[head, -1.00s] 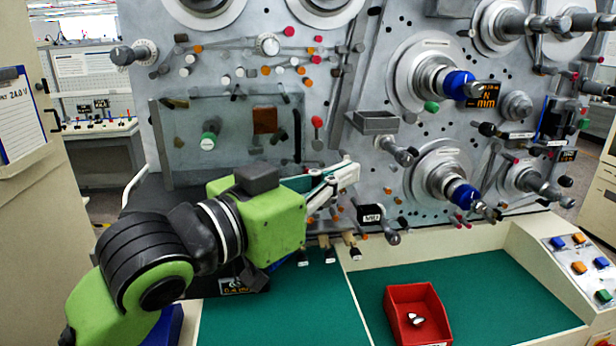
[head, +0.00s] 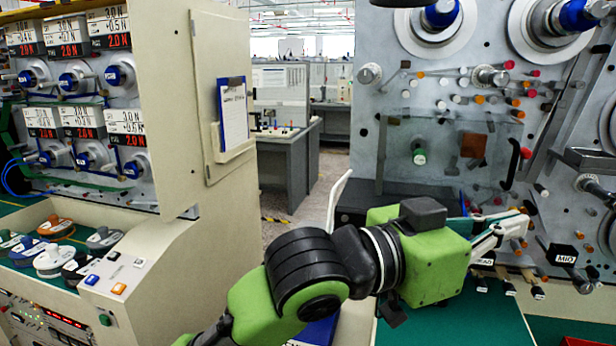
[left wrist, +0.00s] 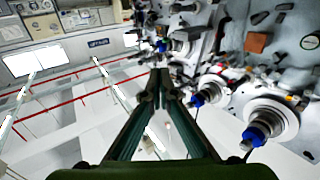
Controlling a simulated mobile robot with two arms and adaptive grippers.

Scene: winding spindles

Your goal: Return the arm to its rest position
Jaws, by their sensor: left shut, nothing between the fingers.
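My left arm comes in from the bottom of the head view, and its green wrist block is in front of the grey machine panel. My left gripper (head: 512,228) points right, in front of the lower part of the panel. It also shows in the left wrist view (left wrist: 160,76), where the two dark fingers meet at their tips. The gripper is shut with nothing between the fingers. I cannot tell the exact gap to the panel. My right gripper is in neither view.
The grey panel (head: 385,120) carries pegs and blue-hubbed spindles. A cream cabinet with a clipboard (head: 232,112) stands at centre left. A red tray edge (head: 584,341) shows at bottom right.

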